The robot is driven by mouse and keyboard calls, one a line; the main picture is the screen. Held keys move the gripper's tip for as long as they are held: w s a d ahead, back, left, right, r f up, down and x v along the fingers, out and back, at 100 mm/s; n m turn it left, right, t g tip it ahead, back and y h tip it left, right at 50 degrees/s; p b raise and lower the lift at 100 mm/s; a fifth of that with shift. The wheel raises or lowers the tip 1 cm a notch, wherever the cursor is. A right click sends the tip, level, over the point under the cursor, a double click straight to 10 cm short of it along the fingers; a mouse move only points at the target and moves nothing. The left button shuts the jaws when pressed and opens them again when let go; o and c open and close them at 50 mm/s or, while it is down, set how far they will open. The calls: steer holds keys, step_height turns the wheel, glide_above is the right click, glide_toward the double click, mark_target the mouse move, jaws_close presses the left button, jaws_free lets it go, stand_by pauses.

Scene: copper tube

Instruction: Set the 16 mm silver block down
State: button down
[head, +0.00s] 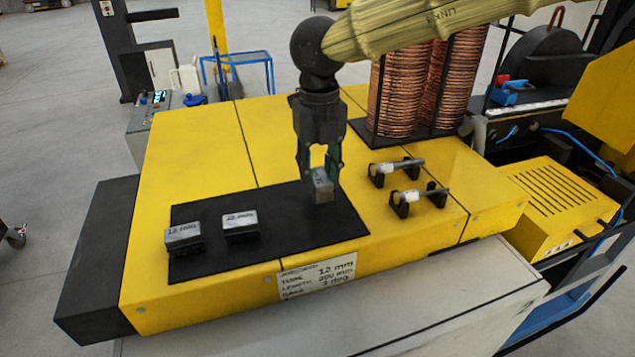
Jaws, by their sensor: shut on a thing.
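My gripper (320,168) points down over the right part of the black mat (290,235). It is shut on a silver block (322,186), held between the two fingertips. The block's marking is too small to read, and I cannot tell whether its underside touches the mat. Two other silver blocks stand on the left part of the mat: one marked 12 mm (183,237) and one (240,223) whose marking is hard to read.
The mat lies on a yellow machine top (200,150). Right of it, two silver rods (398,167) (420,195) rest on black holders. Copper coils (400,95) stand behind. A paper label (316,276) is on the front edge. The mat's middle is clear.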

mark_target(318, 175)
steer(key=f, duration=0.1)
steer(key=f+p, duration=0.1)
steer(key=f, duration=0.1)
steer(key=shift+a+p, duration=0.2)
steer(key=shift+p, duration=0.1)
steer(key=shift+d+f, duration=0.1)
steer(key=shift+f, duration=0.15)
steer(key=shift+f, duration=0.1)
steer(key=c, duration=1.1)
jaws_free()
steer(key=shift+o, duration=0.2)
step_height(318, 175, up, 12)
steer(key=b, duration=0.3)
